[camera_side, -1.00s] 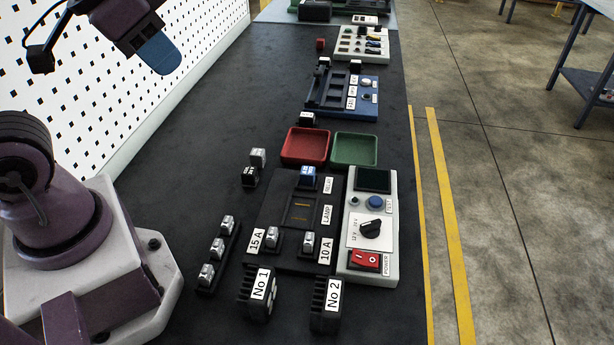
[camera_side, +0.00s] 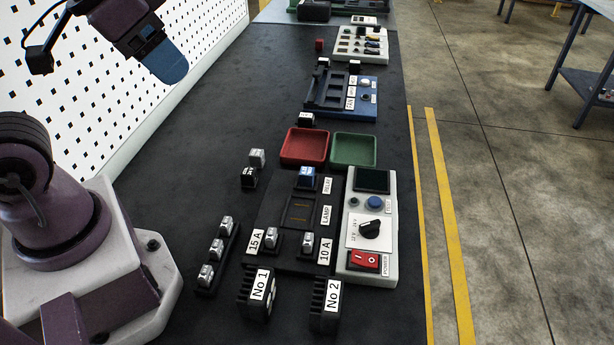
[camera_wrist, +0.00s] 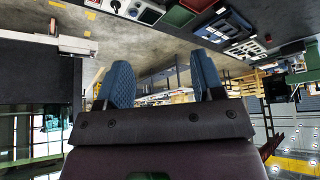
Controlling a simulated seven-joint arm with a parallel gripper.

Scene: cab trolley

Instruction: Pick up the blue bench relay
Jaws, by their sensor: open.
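The blue bench relay (camera_side: 306,178) is a small blue block with a pale top. In the side view it sits at the far end of the black test board (camera_side: 270,218), beside the RELAY label. My gripper (camera_side: 172,66) is high at the upper left in the side view, in front of the white pegboard and well apart from the relay. In the wrist view its two blue fingers (camera_wrist: 160,84) stand apart with nothing between them. I cannot make out the relay in the wrist view.
A red tray (camera_side: 304,162) and a green tray (camera_side: 354,165) lie just beyond the board. A grey power unit (camera_side: 352,262) stands at its right. Black blocks No 1 (camera_side: 246,292) and No 2 (camera_side: 318,302) stand in front. The bench left of the trays is mostly clear.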

